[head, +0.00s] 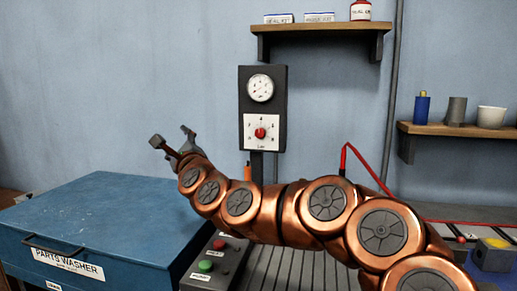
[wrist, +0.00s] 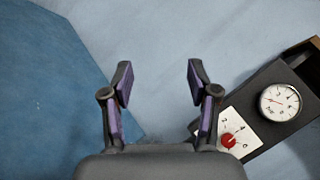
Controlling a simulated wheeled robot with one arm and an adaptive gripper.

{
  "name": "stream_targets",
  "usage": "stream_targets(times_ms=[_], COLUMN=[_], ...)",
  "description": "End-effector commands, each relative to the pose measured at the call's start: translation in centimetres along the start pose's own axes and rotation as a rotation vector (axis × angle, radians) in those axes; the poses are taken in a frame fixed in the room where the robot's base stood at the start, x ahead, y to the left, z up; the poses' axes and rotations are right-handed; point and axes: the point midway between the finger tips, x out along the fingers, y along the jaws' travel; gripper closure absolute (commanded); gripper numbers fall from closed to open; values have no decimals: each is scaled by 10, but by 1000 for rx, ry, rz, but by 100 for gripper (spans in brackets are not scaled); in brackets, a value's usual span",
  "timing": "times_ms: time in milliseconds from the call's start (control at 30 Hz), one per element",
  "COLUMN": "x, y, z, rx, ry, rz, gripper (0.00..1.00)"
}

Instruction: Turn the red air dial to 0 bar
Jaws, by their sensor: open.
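The red air dial (head: 260,133) sits in the middle of a white numbered plate on a dark upright panel. The dial also shows at the lower right of the wrist view (wrist: 228,141), right of the fingers. A round white gauge (head: 260,88) is above it on the same panel, and it shows in the wrist view (wrist: 280,102). I cannot read the dial's exact setting. My gripper (head: 172,142) is open and empty, left of the panel and above the blue parts washer. Its two fingers (wrist: 159,85) stand wide apart in the wrist view, with nothing between them.
The blue parts washer (head: 100,225) fills the lower left. A box with green and red buttons (head: 217,258) stands beside it. A shelf (head: 320,28) with small boxes and a bottle hangs above right; another shelf (head: 460,129) holds containers. The wall around the panel is clear.

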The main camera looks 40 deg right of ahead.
Motion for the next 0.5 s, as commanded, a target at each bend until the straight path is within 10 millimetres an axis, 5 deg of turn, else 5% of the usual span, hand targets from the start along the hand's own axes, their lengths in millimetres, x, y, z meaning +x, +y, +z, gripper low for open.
stream_targets(times_ms=[300, 500], x=[2, -14], y=[-72, -92], z=[-136, -188], rx=[445, 572], ry=[144, 176], rz=[-487, -676], gripper=[40, 40])
